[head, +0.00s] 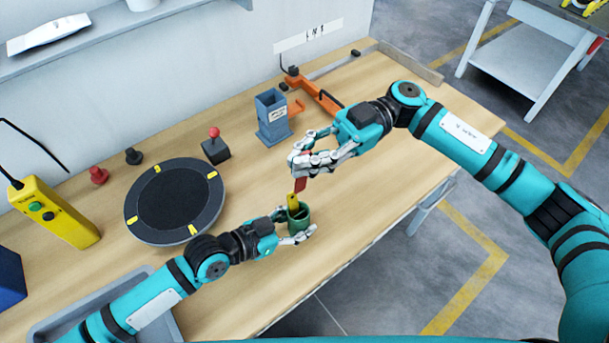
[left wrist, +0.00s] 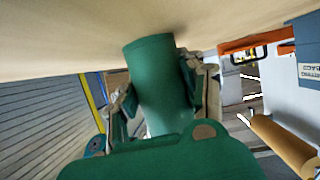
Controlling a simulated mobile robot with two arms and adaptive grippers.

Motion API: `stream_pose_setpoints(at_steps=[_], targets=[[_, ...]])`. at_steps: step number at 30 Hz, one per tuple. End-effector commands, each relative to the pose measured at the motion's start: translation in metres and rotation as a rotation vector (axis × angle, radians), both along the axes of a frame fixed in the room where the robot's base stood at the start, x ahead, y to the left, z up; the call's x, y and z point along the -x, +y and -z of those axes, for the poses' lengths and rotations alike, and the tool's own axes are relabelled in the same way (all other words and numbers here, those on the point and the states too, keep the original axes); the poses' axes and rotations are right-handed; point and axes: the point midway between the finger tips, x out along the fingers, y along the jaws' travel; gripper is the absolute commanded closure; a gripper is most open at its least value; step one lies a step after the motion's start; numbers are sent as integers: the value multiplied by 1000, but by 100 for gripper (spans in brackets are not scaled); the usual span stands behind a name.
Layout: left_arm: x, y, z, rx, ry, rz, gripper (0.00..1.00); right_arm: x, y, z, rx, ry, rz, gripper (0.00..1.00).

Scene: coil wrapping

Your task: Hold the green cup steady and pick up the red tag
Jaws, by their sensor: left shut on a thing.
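The green cup (head: 300,219) stands on the wooden table near its front edge. My left gripper (head: 300,236) is shut on the cup low on its side, with a finger at either side of the cup (left wrist: 160,85) in the left wrist view. The red tag (head: 302,184) shows just above the cup, below the fingers of my right gripper (head: 298,163). A bit of red also shows between those fingers, but whether they are closed on the tag is unclear. A yellow tag (head: 293,199) stands at the cup's mouth beside the red one.
A round black turntable (head: 175,200) lies left of the cup. A blue-grey holder (head: 271,117) and an orange clamp (head: 318,93) stand behind. A small joystick box (head: 215,150) is at the back. A grey tray (head: 75,312) is at front left. The table right of the cup is clear.

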Motion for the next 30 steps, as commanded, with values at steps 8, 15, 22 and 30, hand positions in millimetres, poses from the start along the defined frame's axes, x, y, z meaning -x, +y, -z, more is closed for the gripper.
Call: stream_pose_setpoints(at_steps=[8, 15, 22, 30], targets=[[0, 0, 1, -1, 1, 0, 92, 0, 0, -12, 0, 0, 0, 100], [0, 0, 0, -1, 1, 0, 49, 0, 0, -11, 0, 0, 0, 100], [0, 0, 0, -1, 1, 0, 34, 0, 0, -11, 0, 0, 0, 100], [4, 7, -2, -2, 0, -1, 34, 0, 0, -11, 0, 0, 0, 100]])
